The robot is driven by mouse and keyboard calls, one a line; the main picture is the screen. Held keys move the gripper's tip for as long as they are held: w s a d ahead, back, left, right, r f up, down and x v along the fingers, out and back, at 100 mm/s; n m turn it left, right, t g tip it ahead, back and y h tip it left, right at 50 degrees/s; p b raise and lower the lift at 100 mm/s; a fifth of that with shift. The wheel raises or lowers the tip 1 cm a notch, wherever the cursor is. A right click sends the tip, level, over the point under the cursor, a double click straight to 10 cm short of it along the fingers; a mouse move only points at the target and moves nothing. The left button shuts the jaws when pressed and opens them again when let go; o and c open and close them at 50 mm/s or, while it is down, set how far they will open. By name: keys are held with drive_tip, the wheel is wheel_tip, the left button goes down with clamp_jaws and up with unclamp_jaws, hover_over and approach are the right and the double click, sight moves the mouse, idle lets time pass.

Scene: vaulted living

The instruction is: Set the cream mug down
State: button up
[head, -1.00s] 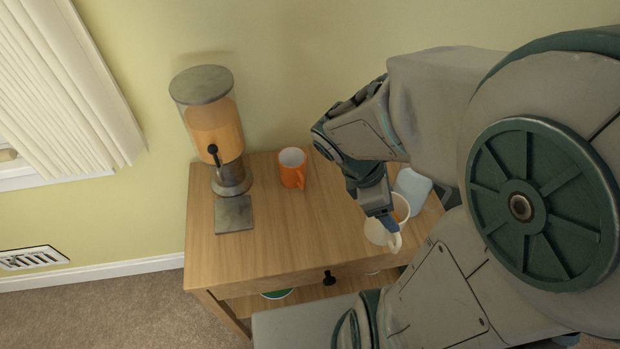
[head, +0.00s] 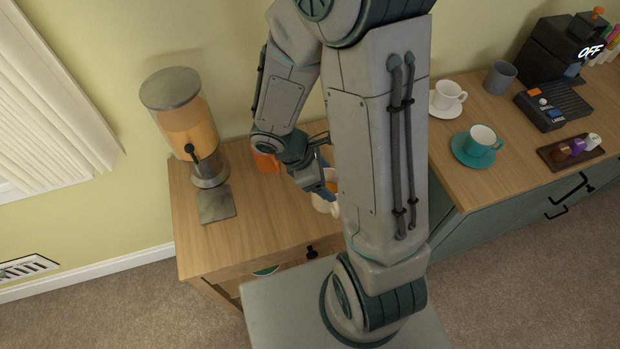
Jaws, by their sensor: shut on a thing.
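The cream mug (head: 321,205) is mostly hidden behind my arm in the head view; part of its pale side and rim shows. My gripper (head: 328,192) is shut on it at the rim. The mug is over the front right part of the small wooden table (head: 250,225). I cannot tell whether its base touches the tabletop.
A juice dispenser (head: 190,125) stands at the table's left, and an orange mug (head: 265,162) behind, partly hidden. The table's front left is bare.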

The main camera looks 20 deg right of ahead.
drive_tip(key=w+a+f, duration=0.2)
drive_tip(key=w+f, duration=0.1)
drive_tip(key=f, duration=0.3)
drive_tip(key=shift+a+f, duration=0.2)
drive_tip(key=shift+a, duration=0.1)
drive_tip(key=shift+w+f, duration=0.1)
drive_tip(key=shift+f, duration=0.05)
drive_tip(key=shift+f, duration=0.15)
drive_tip(key=o, duration=1.8)
drive_tip(key=shift+r, duration=0.2)
